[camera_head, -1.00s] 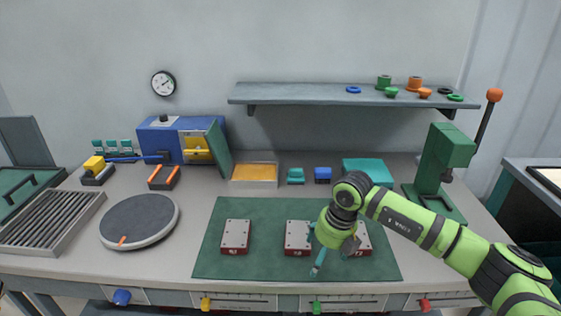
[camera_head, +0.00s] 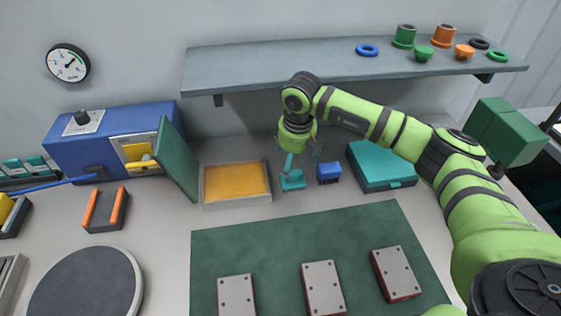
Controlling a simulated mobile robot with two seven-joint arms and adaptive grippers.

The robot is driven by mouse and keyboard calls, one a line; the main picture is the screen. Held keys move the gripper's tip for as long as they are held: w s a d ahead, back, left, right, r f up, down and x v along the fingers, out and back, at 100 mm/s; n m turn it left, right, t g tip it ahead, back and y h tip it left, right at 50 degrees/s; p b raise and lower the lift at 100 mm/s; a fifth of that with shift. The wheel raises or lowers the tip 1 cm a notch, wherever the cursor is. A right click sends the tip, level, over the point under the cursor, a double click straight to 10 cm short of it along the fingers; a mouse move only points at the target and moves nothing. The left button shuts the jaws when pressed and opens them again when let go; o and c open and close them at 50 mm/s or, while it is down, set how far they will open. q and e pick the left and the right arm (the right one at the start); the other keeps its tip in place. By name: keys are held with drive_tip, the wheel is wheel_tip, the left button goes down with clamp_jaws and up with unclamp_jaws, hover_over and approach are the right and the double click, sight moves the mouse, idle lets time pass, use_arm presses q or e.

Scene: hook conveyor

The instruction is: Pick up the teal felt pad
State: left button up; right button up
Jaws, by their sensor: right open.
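A small teal block (camera_head: 293,183), which I take for the teal felt pad, sits on the grey bench behind the green mat. My right gripper (camera_head: 303,162) points down just above it, jaws open. One finger overlaps the block's upper part in the picture. I cannot tell whether they touch. My left gripper is not in view.
A small blue block (camera_head: 328,173) stands close to the right, and a teal case (camera_head: 380,168) beyond it. An orange-lined tray (camera_head: 206,192) is to the left. A shelf (camera_head: 250,66) runs above. The green mat (camera_head: 270,237) holds grey plates with red edges.

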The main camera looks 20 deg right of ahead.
sight(294, 172)
drive_tip(key=shift+f, duration=0.15)
drive_tip(key=shift+s+f+p, duration=0.3)
drive_tip(key=shift+f+p, duration=0.3)
drive_tip(key=shift+p, duration=0.15)
drive_tip(key=f+p, duration=0.1)
drive_tip(key=f, duration=0.1)
drive_tip(key=w+f+p, duration=0.1)
drive_tip(key=f, duration=0.2)
drive_tip(key=shift+w+d, duration=0.1)
drive_tip(key=c, duration=1.4)
